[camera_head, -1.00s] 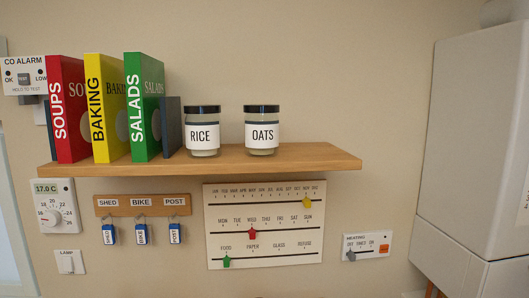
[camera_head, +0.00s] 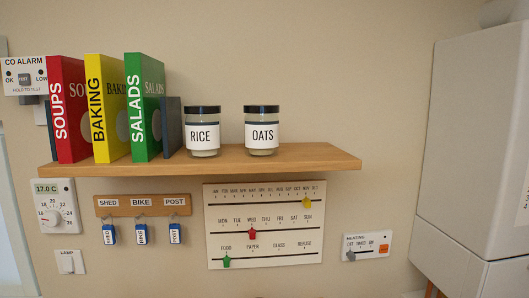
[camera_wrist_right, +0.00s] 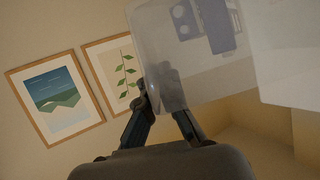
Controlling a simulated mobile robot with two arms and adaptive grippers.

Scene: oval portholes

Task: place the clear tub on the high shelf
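The high shelf (camera_head: 318,156) is a wooden board on the wall in the head view. Its right end, beyond the jars, is bare. The clear tub (camera_wrist_right: 160,45) shows only in the right wrist view, see-through and tilted at the top centre. My right gripper (camera_wrist_right: 165,100) has its two dark fingers on either side of the tub's lower end and looks shut on it. Dark blue-grey shapes show through or behind the tub; I cannot tell which. My left gripper is in neither view.
On the shelf stand red, yellow and green books (camera_head: 143,115), a dark book (camera_head: 172,126), a RICE jar (camera_head: 202,135) and an OATS jar (camera_head: 262,134). A large white cabinet (camera_head: 470,140) stands right of the shelf. A slider board (camera_head: 265,243) and key rack (camera_head: 140,203) are below.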

